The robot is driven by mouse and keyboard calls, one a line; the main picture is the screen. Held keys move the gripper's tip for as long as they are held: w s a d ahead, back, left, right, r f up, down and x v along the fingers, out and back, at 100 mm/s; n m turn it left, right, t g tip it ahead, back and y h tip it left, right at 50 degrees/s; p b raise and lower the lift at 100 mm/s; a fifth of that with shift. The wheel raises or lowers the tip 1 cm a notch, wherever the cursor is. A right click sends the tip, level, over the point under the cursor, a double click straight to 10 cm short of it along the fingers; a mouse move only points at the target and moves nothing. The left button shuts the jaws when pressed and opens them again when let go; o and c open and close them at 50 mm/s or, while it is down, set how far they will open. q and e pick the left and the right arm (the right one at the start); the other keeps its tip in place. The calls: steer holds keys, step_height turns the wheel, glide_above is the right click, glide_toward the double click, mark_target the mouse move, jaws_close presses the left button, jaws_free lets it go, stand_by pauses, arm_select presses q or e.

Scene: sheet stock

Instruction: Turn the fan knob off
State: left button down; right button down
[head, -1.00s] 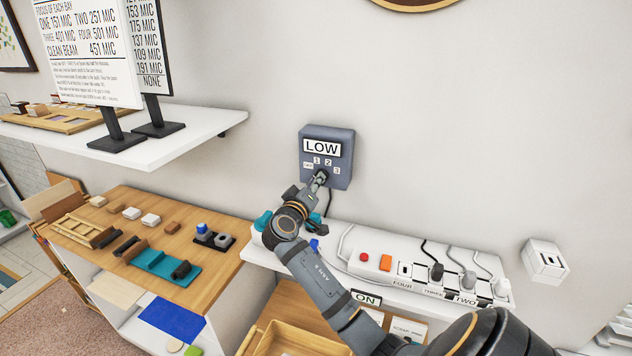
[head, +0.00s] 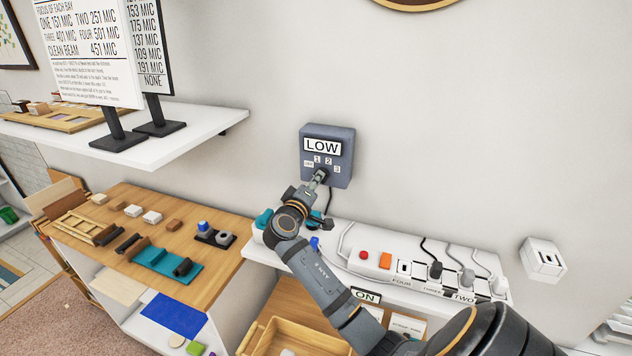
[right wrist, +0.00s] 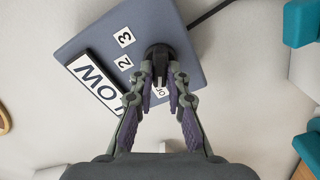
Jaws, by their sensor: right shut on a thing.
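The fan control box (head: 341,147) is a blue-grey box on the wall with a LOW label and markings OFF, 1, 2 and 3. It also shows in the right wrist view (right wrist: 110,30). The black fan knob (right wrist: 158,52) sits on the box's face; in the head view it is mostly hidden by the gripper. My right gripper (head: 320,176) reaches up to the lower part of the box. In the right wrist view its fingers (right wrist: 160,75) are shut on the knob, one on each side. The OFF label is partly hidden between the fingers. My left gripper is not in view.
Below the box, a white shelf (head: 345,276) holds a power strip (head: 415,271) with plugs and cables. A wooden-topped bench (head: 220,262) with small blocks stands at left. A white upper shelf (head: 200,122) carries sign boards.

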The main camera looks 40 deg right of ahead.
steer(key=c, duration=1.3)
jaws_free()
steer(key=v, duration=0.7)
steer(key=shift+s+a, duration=0.1)
steer(key=shift+a, duration=0.15)
steer(key=shift+f, duration=0.1)
